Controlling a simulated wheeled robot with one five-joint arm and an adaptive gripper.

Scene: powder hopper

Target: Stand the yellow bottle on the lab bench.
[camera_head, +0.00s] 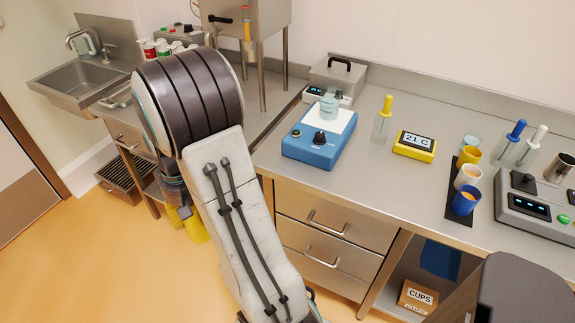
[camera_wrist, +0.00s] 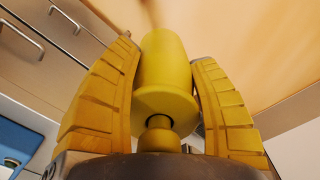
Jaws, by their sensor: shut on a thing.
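In the wrist view the yellow bottle (camera_wrist: 165,62) sits between the two ridged yellow fingers of my gripper (camera_wrist: 169,58). My gripper is shut on it. Its wide shoulder and narrow neck face my palm, and its body points away towards the fingertips. In the head view my gripper (camera_head: 190,224) hangs low in front of the bench, partly hidden behind my arm. The yellow there cannot be clearly told apart as finger or bottle. The steel lab bench (camera_head: 355,182) runs to the right, above drawers. The bottle is off the bench top, over the floor side.
On the bench stand a blue stirrer (camera_head: 318,140) with a beaker, a clear bottle with yellow cap (camera_head: 382,122), a yellow thermometer (camera_head: 414,146), several cups on a black strip (camera_head: 452,200) and a grey device (camera_head: 535,208). Bare steel shows along the front edge. A sink (camera_head: 80,75) is left.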

